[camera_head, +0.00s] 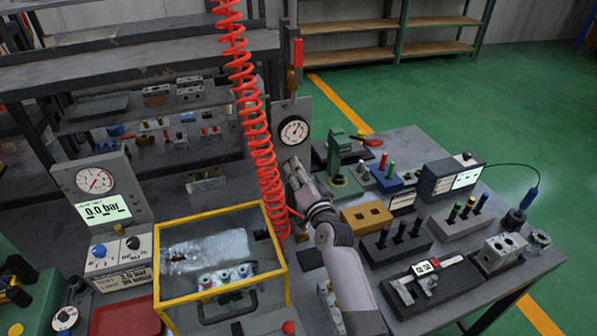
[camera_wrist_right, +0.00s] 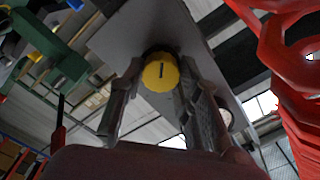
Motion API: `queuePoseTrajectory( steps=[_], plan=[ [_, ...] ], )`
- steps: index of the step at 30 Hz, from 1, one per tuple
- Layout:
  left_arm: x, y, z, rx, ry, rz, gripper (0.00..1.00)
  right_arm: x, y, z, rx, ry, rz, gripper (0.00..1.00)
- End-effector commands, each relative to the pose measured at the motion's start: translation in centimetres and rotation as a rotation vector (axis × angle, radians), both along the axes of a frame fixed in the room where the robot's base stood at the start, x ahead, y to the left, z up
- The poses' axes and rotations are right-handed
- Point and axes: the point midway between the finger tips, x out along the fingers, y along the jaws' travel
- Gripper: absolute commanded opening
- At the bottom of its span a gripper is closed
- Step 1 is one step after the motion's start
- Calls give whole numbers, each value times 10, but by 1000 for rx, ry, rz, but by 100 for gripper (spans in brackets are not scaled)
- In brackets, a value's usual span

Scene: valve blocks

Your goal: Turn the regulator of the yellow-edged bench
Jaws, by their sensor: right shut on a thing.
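The regulator knob (camera_wrist_right: 161,74) is yellow with a dark line mark, under a grey plate in the right wrist view. The line looks nearly upright there. My right gripper (camera_wrist_right: 160,88) is shut on the knob, one finger on each side. In the head view my right gripper (camera_head: 296,183) reaches the lower part of the grey upright plate (camera_head: 290,108) and hides the knob. That plate carries a round gauge (camera_head: 294,131). A clear yellow-edged case (camera_head: 215,211) with a plastic bottle inside stands left of it. My left gripper is not in view.
A red coiled hose (camera_head: 250,110) hangs close to the left of my right gripper. A digital gauge (camera_head: 103,209) at left reads 0.0 bar. Blocks, pins and a caliper (camera_head: 428,274) fill the bench right of my arm. Green floor (camera_head: 450,90) is clear.

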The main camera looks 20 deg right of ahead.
Motion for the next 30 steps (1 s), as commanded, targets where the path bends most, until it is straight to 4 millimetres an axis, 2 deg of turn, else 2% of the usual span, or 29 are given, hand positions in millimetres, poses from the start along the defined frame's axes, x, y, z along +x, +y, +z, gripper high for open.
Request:
queuePoseTrajectory(
  steps=[20, 21, 30],
  plan=[
    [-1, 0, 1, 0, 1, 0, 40, 0, -1, 1, 59, 0, -2, 2],
    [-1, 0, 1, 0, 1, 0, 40, 0, -1, 1, 59, 0, -2, 32],
    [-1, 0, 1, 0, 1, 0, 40, 0, 0, 0, 58, 1, -1, 50]
  ],
)
